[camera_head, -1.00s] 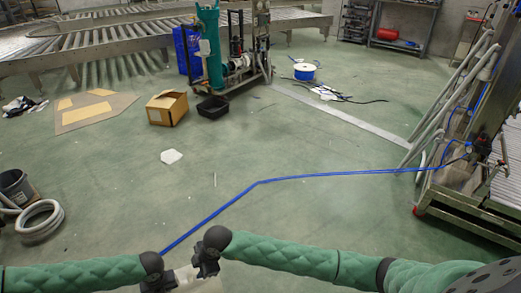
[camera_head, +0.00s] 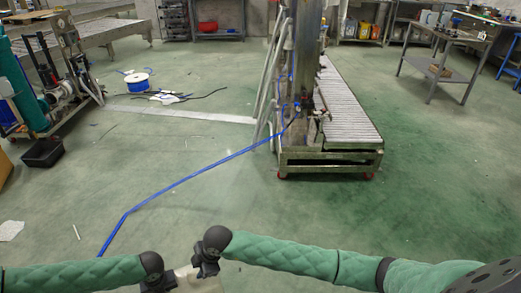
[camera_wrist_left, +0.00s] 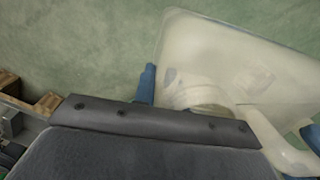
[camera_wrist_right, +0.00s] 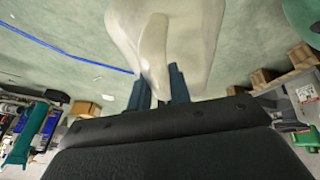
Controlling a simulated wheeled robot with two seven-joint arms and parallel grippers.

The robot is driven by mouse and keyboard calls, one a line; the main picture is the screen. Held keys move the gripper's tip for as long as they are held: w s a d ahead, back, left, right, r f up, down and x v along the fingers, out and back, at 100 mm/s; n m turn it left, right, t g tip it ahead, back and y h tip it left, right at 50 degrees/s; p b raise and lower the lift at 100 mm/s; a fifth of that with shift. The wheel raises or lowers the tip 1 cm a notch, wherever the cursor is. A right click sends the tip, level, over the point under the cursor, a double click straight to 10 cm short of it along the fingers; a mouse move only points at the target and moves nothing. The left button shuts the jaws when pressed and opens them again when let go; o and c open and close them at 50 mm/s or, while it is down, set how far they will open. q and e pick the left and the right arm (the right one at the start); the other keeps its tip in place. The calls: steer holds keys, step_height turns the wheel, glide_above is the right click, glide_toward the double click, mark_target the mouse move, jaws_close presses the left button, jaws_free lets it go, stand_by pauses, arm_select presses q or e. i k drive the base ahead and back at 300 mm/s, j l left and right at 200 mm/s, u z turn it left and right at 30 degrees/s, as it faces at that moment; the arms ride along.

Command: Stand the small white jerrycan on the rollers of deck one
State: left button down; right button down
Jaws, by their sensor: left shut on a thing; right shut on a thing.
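The small white jerrycan (camera_head: 186,279) shows in part at the bottom of the head view, between my two grippers. My left gripper (camera_head: 166,284) is shut on it; in the left wrist view its blue fingers sit either side of the jerrycan (camera_wrist_left: 225,60) near the round neck. My right gripper (camera_head: 205,268) is shut on its pale handle, seen between the fingers in the right wrist view (camera_wrist_right: 157,88). The jerrycan is held clear of the floor. A low roller deck (camera_head: 345,105) on red castors stands ahead, right of centre; I see no number on it.
A metal mast (camera_head: 305,55) and leaning grey rails (camera_head: 270,90) stand at the deck's left side. A blue hose (camera_head: 190,178) crosses the floor to it. A work table (camera_head: 440,70) stands at the back right. Green floor before the deck is open.

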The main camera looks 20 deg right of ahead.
mark_target(348, 132)
steer(key=i+l+z, duration=0.1)
steer(key=l+z, duration=0.35)
steer(key=i+l+z, duration=0.15)
steer(key=z, duration=0.25)
steer(key=i+l, duration=0.6)
steer(key=l, duration=0.2)
steer(key=i+l, duration=0.6)
steer(key=l, duration=0.15)
steer(key=i+l, duration=0.65)
steer(key=l, duration=0.15)
